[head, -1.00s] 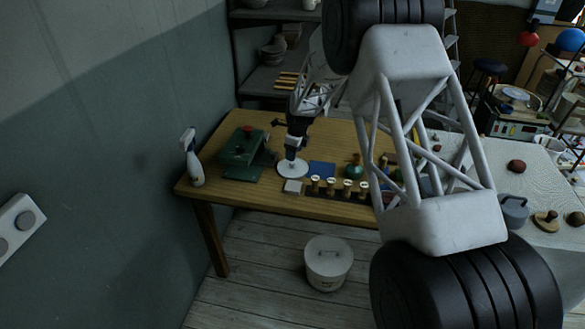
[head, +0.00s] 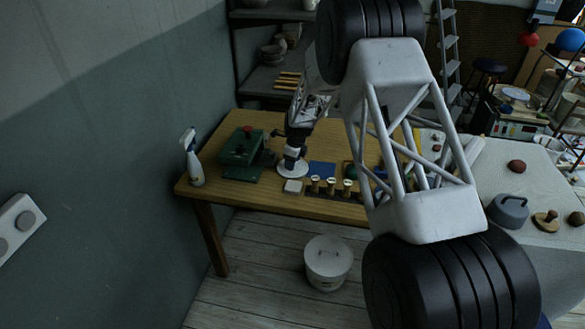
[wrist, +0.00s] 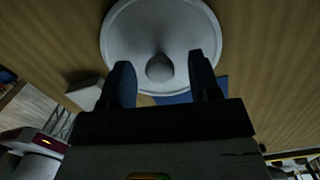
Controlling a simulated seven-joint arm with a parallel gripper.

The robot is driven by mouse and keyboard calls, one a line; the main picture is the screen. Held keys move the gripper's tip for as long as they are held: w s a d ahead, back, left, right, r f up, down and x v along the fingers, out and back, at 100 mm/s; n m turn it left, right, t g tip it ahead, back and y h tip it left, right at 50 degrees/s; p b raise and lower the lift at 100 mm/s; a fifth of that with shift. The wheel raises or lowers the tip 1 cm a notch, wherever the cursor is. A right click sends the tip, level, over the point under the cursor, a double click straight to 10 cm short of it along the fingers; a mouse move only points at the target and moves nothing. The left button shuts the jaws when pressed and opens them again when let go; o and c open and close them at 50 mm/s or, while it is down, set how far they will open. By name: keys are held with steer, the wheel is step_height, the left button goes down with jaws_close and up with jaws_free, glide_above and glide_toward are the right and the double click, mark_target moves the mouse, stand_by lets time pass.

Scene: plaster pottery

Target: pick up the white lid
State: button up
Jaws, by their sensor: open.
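The white lid (head: 299,173) lies flat on the wooden table, a round disc under my gripper (head: 291,162). In the wrist view the lid (wrist: 125,40) shows its round knob in the middle. My gripper (wrist: 160,70) is open, with its two dark fingers on either side of the knob as seen from above. The knob appears between the fingertips; I cannot tell whether either finger touches it. In the head view my gripper hides the knob and part of the lid.
A green press-like device (head: 240,150) and a spray bottle (head: 191,160) stand to the left. A small white block (head: 293,187), a blue square (head: 322,169) and a rack of wooden-handled tools (head: 331,187) sit close by. A lidded white bucket (head: 328,265) stands on the floor.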

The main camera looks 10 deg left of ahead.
steer(key=c, duration=1)
steer(key=shift+r, duration=0.1)
step_height(320, 180, up, 10)
stand_by(0.4)
stand_by(0.6)
